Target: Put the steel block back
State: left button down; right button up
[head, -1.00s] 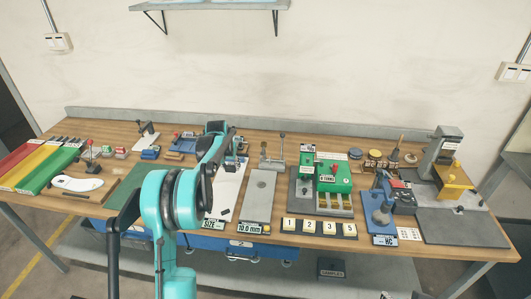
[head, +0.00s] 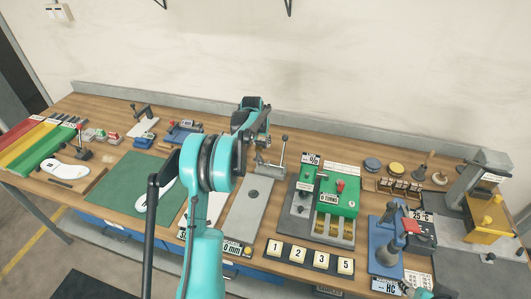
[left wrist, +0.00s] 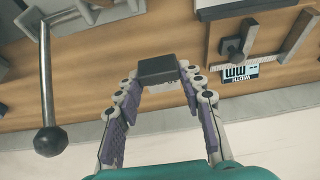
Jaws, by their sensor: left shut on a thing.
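My left gripper (left wrist: 158,82) is shut on a small dark block, which I take to be the steel block (left wrist: 157,70); it sits between the fingertips in the left wrist view. In the head view my left arm reaches over the bench, and the gripper end (head: 264,138) is near the back, beside the lever fixture (head: 270,165). The block cannot be made out there.
A ball-ended lever (left wrist: 48,100) stands left of the gripper in the left wrist view; a width gauge label (left wrist: 240,72) is to the right. The head view shows a green machine (head: 340,192), numbered tiles (head: 310,258) and a blue press (head: 386,245). The green mat (head: 125,180) has free room.

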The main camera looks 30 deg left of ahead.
pick_arm(q)
notch_tip(320, 180, down, 7)
jog(key=shift+b, duration=0.85)
jog(key=shift+r, duration=0.15)
jog(key=c, duration=1)
grip_release()
jog(key=shift+f, duration=0.2)
jog(key=shift+o, duration=0.2)
jog(key=shift+s+r, duration=0.15)
jog(key=shift+r, duration=0.4)
jog(key=p+v, duration=0.3)
jog(key=v, duration=0.8)
jog(key=shift+s, duration=0.2)
